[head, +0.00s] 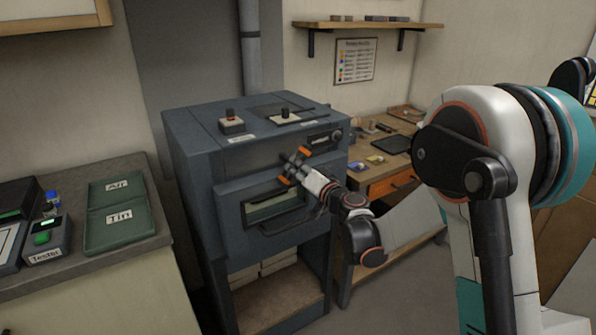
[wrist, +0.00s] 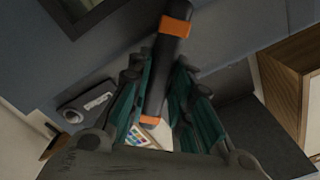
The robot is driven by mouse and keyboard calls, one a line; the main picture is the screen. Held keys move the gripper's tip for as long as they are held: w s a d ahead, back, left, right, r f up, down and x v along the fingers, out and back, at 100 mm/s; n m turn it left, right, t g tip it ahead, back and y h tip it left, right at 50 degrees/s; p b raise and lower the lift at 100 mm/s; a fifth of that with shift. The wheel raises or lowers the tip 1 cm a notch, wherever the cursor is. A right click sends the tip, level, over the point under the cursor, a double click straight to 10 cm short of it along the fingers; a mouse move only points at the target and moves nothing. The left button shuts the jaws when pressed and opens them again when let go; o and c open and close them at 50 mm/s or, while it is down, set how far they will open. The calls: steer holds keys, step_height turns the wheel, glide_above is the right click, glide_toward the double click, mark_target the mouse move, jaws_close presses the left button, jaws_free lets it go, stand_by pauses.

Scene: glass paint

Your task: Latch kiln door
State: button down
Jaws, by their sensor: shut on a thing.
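The kiln (head: 185,160) is a blue-grey cabinet in the middle of the head view. A dark latch handle with orange bands (head: 304,151) sits at the door's upper right. My gripper (head: 295,165) is shut on this latch handle. In the wrist view the latch handle (wrist: 171,48) runs between the teal fingers of my gripper (wrist: 160,80). The latch's engagement is hidden.
A control panel (head: 324,138) is at the kiln's upper right front. Two small blocks with knobs stand on the kiln top. A workbench (head: 385,165) with loose items is close on the right. A counter (head: 150,230) with green trays (head: 118,222) stands on the left.

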steer(key=n, duration=0.4)
steer(key=shift+n+b, duration=0.3)
steer(key=shift+n, duration=1.9)
steer(key=c, duration=1.4)
jaws_free()
steer(key=shift+c, duration=0.2)
steer(key=v, duration=1.2)
